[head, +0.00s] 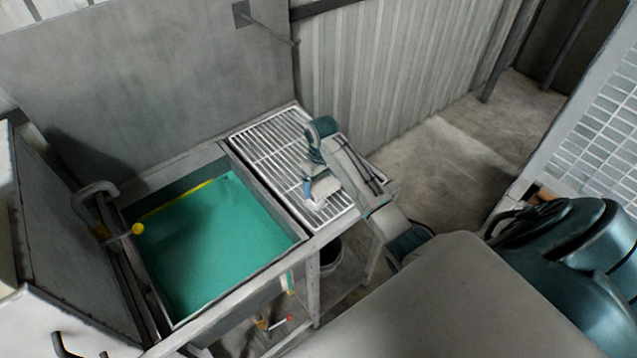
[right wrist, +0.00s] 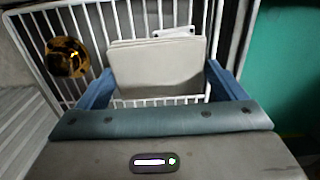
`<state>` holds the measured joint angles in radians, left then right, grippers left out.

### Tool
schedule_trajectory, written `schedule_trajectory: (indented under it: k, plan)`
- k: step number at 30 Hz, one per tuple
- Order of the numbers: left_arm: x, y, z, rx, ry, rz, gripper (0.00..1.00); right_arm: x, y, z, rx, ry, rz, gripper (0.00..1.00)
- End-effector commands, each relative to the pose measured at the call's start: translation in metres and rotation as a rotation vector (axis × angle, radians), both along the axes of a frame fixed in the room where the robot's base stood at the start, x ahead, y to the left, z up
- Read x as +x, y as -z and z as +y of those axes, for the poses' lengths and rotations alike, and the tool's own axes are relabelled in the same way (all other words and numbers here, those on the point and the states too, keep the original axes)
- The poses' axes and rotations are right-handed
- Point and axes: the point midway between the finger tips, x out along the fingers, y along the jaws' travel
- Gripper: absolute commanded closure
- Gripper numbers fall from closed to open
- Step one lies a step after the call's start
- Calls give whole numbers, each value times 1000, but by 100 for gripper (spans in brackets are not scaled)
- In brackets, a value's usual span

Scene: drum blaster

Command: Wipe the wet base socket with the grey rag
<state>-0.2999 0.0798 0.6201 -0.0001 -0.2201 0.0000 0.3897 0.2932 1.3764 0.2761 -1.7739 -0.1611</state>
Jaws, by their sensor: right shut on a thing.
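My right gripper (right wrist: 158,90) is over the white wire rack (head: 268,142), its blue fingers on either side of a folded pale grey rag (right wrist: 157,70). It is shut on the rag. In the head view, the right gripper (head: 314,196) is at the rack's right part, and the arm hides much around it. I cannot tell whether the rag touches the rack bars. I cannot clearly make out the wet base socket in either view. My left gripper is not in view.
A round yellow-and-black thing (right wrist: 67,57) shows at the rack, left of the rag. A small white item (right wrist: 174,32) lies behind the rag. A basin of green liquid (head: 215,245) is left of the rack, with a yellow ball (head: 138,229) at its edge. A dark bucket (head: 331,254) stands below.

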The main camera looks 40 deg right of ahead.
Motion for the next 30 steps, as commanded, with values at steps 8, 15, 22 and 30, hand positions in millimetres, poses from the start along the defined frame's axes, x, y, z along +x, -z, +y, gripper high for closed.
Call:
schedule_trajectory:
  k: [8,15,22,30]
  plan:
    - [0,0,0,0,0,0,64,0,0,3,1,0,0,28]
    - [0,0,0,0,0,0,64,-2,0,19,1,0,0,28]
    - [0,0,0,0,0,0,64,-4,1,35,1,-1,1,28]
    - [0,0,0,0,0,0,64,-5,0,45,0,0,0,28]
